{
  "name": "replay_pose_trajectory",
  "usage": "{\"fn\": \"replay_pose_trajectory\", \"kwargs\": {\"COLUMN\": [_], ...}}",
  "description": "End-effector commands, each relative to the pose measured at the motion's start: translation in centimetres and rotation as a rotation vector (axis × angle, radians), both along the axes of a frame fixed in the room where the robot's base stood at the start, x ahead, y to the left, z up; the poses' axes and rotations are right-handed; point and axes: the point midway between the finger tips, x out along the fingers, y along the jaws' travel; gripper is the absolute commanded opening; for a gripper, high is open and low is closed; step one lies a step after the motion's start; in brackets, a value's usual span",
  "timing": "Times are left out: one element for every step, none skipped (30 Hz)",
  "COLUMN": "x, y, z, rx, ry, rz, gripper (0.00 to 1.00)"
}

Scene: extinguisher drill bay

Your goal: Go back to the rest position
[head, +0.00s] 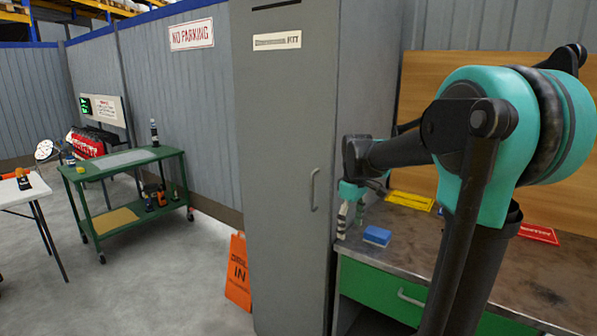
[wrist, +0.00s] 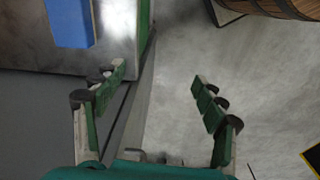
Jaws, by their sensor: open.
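My gripper (wrist: 162,85) is open and empty in the wrist view, with its two fingers spread wide. In the head view my gripper (head: 350,215) points down at the left edge of the workbench (head: 450,250), beside the grey cabinet. A blue block (head: 377,236) lies on the bench top just right of the gripper, apart from it. The blue block also shows at the top left of the wrist view (wrist: 69,22). My arm hides part of the bench in the head view.
The tall grey cabinet (head: 285,150) stands close left of the gripper. A yellow sign (head: 410,201) and a red sign (head: 538,233) lie on the bench. An orange floor sign (head: 238,272) leans by the cabinet. A green cart (head: 125,175) stands at left. A barrel (wrist: 285,8) shows in the wrist view.

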Motion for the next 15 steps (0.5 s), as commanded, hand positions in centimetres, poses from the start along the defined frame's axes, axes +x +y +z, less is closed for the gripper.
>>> {"fn": "replay_pose_trajectory", "kwargs": {"x": [-0.6, -0.9, -1.4, -1.8, -2.2, -2.8, -3.3, -3.8, -4.6, -5.2, -6.0, -7.0, -7.9, -8.9, -10.3], "y": [-0.2, -0.2, -0.4, -0.5, -0.6, -0.7, -0.9, -1.0, -1.1, -1.3, -1.4, -1.6, -1.8, -2.0, -2.2], "z": [-0.5, -0.7, -1.2, -1.6, -1.9, -2.5, -2.9, -3.3, -4.0, -4.5, -5.1, -6.0, -6.7, -7.5, -8.7], "rx": [0.002, 0.003, 0.005, 0.007, 0.009, 0.012, 0.014, 0.017, 0.022, 0.025, 0.031, 0.038, 0.044, 0.052, 0.063], "ry": [-0.008, -0.013, -0.022, -0.03, -0.036, -0.048, -0.057, -0.066, -0.078, -0.089, -0.1, -0.116, -0.13, -0.145, -0.167], "rz": [-0.022, -0.035, -0.059, -0.077, -0.096, -0.125, -0.146, -0.17, -0.203, -0.23, -0.259, -0.303, -0.339, -0.379, -0.436], "gripper": [0.71, 0.71, 0.71, 0.71, 0.71, 0.71, 0.71, 0.71, 0.71, 0.71, 0.71, 0.71, 0.71, 0.71, 0.71]}}
